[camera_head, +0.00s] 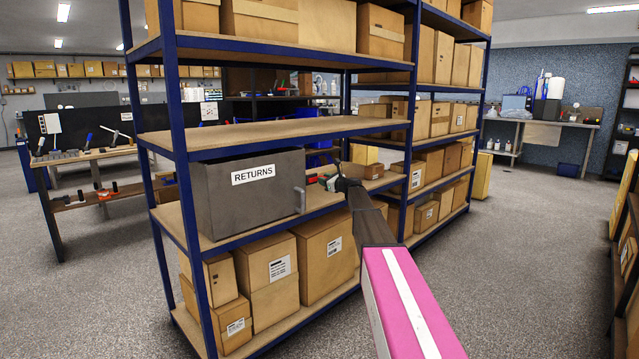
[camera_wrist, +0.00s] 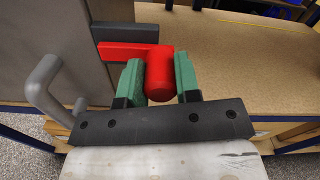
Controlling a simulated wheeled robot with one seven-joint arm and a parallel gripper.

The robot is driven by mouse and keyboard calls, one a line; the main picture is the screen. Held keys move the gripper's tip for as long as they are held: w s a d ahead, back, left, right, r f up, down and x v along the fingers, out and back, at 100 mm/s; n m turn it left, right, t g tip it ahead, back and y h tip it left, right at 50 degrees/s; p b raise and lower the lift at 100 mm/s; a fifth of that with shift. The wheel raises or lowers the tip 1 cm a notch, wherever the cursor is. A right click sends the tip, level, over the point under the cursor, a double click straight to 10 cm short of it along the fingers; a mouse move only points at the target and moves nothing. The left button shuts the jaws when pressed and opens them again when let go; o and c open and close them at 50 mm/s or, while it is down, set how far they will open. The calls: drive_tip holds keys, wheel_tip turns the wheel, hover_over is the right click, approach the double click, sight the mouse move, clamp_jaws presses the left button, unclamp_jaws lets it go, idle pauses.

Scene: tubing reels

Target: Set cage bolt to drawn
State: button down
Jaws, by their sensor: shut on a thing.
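The cage is a grey box labelled RETURNS (camera_head: 248,190) on the middle shelf, with its front door closed. Its grey bar handle (camera_head: 299,200) also shows at the left of the wrist view (camera_wrist: 44,88). The red bolt (camera_wrist: 118,50) lies across a dark plate beside the door, and its round red knob points towards me. My gripper (camera_wrist: 159,77) has its green fingers on either side of this knob and is shut on it. In the head view, my gripper (camera_head: 337,182) is at the box's right side. The bolt's far end is partly hard to make out.
Blue shelf posts (camera_head: 182,150) and the wooden shelf above (camera_head: 270,131) frame the box. Cardboard boxes (camera_head: 325,255) fill the shelf below, and more stand to the right. Bare shelf board (camera_wrist: 260,70) lies right of the bolt. The floor in front is clear.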

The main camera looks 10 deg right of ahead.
drive_tip(key=shift+w+d, duration=0.25)
drive_tip(key=shift+d, duration=0.05)
drive_tip(key=c, duration=0.8)
unclamp_jaws()
drive_tip(key=shift+s, duration=0.1)
drive_tip(key=v, duration=1)
drive_tip(key=shift+s+d, duration=0.25)
